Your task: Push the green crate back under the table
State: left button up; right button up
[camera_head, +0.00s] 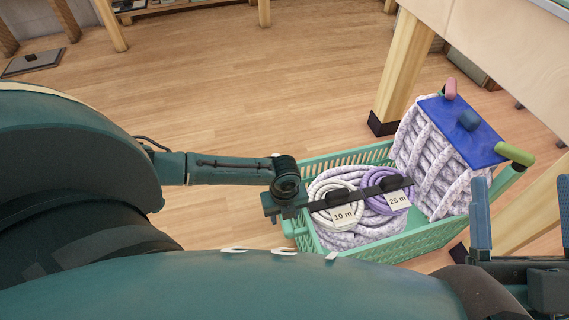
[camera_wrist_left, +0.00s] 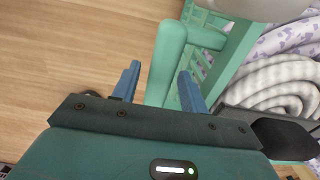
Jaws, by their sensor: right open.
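The green crate (camera_head: 430,238) stands on the floor between two wooden table legs, its right end toward the table's underside. It holds white and lilac rope coils with tags "10 m" (camera_head: 344,217) and "25 m" (camera_head: 398,201). My left gripper (camera_head: 285,203) is at the crate's left end; its fingertips are hidden in the head view. In the left wrist view my left gripper (camera_wrist_left: 158,78) has its fingers apart, with a rounded green bar (camera_wrist_left: 168,50) of the crate between them. I cannot tell if they touch it. My right gripper (camera_head: 523,205) is open and empty at the right.
A rope-wrapped bundle with a blue top (camera_head: 455,132) stands at the crate's right end. The table (camera_head: 505,45) overhangs at upper right, with a leg (camera_head: 403,75) behind the crate and another (camera_head: 540,215) in front.

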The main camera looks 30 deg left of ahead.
pick_arm(q)
grip_shut()
jog(key=shift+w+d, duration=0.1)
jog(key=shift+d, duration=0.05)
pick_arm(e)
jog(key=shift+w, duration=0.1)
